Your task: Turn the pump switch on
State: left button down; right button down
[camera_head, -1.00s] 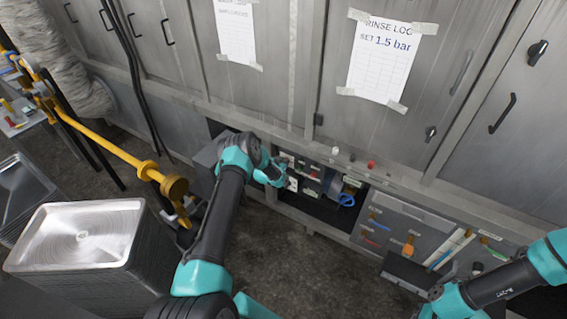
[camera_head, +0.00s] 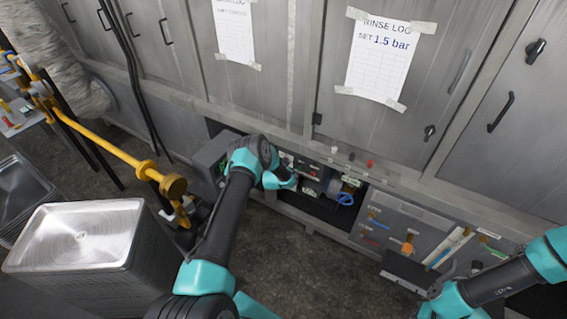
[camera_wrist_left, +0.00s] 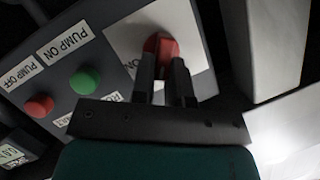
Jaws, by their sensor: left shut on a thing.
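In the left wrist view my left gripper (camera_wrist_left: 164,88) is shut on a red switch knob (camera_wrist_left: 161,46). The knob sits on a pale plate (camera_wrist_left: 125,38) with an "ON" mark beside it. The fingers cover part of the knob. A green button (camera_wrist_left: 85,80) and a red button (camera_wrist_left: 39,106) lie to the left on the same dark panel, near labels reading "PUMP ON" and "PUMP OFF". In the head view my left arm reaches the low panel opening, and its gripper is mostly hidden there. My right arm shows at the lower right, but its gripper does not.
A stack of metal pans (camera_head: 80,238) stands at the left. A yellow pipe (camera_head: 110,147) runs beside my left arm. Grey cabinets with a taped rinse log (camera_head: 380,60) rise behind. Dark floor lies between the arms.

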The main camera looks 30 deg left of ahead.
pick_arm(q)
jog(key=m, duration=0.1)
jog(key=m+y, duration=0.1)
jog(key=m+t+y, duration=0.1)
jog(key=m, duration=0.1)
jog(key=shift+w+d+f, duration=0.15)
jog(key=shift+d+f, duration=0.1)
jog(key=m, duration=0.1)
jog(key=m+t+y, duration=0.1)
jog(key=m, duration=0.2)
jog(key=shift+d+f+m+t+y, duration=0.1)
jog(key=shift+f+m+t+y, duration=0.2)
jog(key=shift+m, duration=0.1)
jog(key=c, duration=1.1)
grip_release()
jog(key=shift+w, duration=0.1)
jog(key=shift+s+f, duration=0.2)
jog(key=shift+s, duration=0.1)
